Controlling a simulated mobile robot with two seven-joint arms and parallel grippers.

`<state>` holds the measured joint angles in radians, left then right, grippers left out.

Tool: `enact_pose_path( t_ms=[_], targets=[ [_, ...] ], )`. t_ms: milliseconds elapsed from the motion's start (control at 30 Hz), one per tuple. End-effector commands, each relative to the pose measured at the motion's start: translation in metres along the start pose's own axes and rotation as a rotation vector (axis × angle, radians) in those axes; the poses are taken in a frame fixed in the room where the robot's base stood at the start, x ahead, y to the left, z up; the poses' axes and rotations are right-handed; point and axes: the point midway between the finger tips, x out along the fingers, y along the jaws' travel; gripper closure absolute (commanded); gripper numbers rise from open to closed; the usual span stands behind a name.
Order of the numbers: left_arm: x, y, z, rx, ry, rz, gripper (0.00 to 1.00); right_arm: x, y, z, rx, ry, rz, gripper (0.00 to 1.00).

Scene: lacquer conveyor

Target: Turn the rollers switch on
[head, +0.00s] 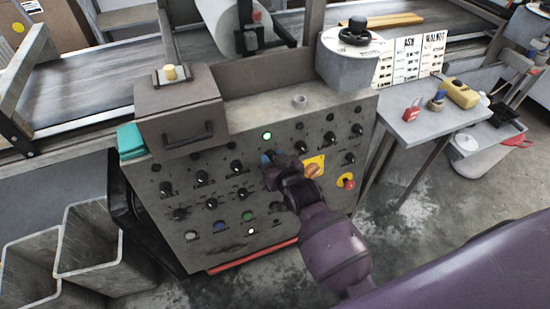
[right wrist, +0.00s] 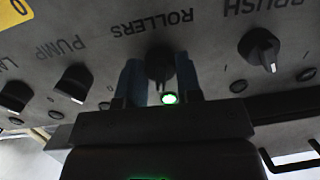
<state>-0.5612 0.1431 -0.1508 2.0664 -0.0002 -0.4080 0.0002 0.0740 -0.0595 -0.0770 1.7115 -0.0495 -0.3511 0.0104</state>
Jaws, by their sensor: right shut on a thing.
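The rollers switch (right wrist: 160,62) is a dark knob on the grey control panel, with the label ROLLERS upside down beside it in the right wrist view. My right gripper (right wrist: 162,84) has its two blue fingers on either side of this knob and is shut on it. In the head view my right gripper (head: 270,159) reaches the upper middle of the panel (head: 150,213) and hides the switch. A green lamp (head: 267,136) glows just above it; it also shows lit in the right wrist view (right wrist: 169,97). My left gripper is out of view.
Close by are the BRUSH knob (right wrist: 259,48) and the PUMP knob (right wrist: 75,82). A side table (head: 425,128) stands right; metal bins (head: 92,248) stand left.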

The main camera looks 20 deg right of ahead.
Motion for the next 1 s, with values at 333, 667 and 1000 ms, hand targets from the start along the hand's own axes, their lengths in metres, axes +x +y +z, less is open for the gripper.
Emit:
enact_pose_path(
  t_ms=[333, 667, 1000],
  targets=[
    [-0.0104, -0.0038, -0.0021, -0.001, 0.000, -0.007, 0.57, -0.0002, 0.0003, -0.0015, 0.214, 0.013, -0.022, 0.91],
    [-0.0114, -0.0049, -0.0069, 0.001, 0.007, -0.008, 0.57, 0.0000, 0.0003, 0.0002, 0.291, 0.018, -0.030, 0.91],
    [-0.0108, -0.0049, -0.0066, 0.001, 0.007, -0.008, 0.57, 0.0001, 0.0003, 0.0008, 0.297, 0.017, -0.030, 0.91]
  ],
)
